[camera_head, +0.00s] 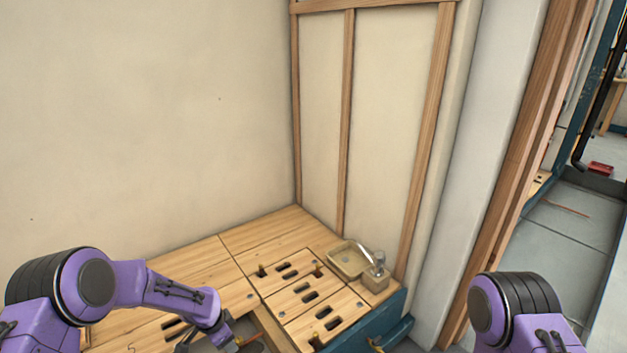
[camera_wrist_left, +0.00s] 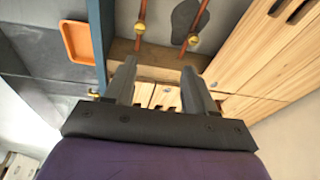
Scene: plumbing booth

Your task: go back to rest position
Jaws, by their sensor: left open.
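My left arm reaches in from the lower left over the wooden bench (camera_head: 195,265). My left gripper (camera_head: 215,342) is partly cut off at the bottom of the head view. In the left wrist view the left gripper (camera_wrist_left: 158,72) has its two fingers apart with nothing between them. Beyond the fingers are a wooden panel and copper pipes (camera_wrist_left: 200,18) with brass fittings. Only a purple and black part of my right arm shows at the lower right of the head view. The right gripper is out of sight.
A wooden panel with slots (camera_head: 310,296) is on the bench. A small basin (camera_head: 347,262) with a tap (camera_head: 375,268) stands at its far corner. An orange tray (camera_wrist_left: 77,42) lies left of the fingers. Walls close the back; a wooden post (camera_head: 515,180) stands right.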

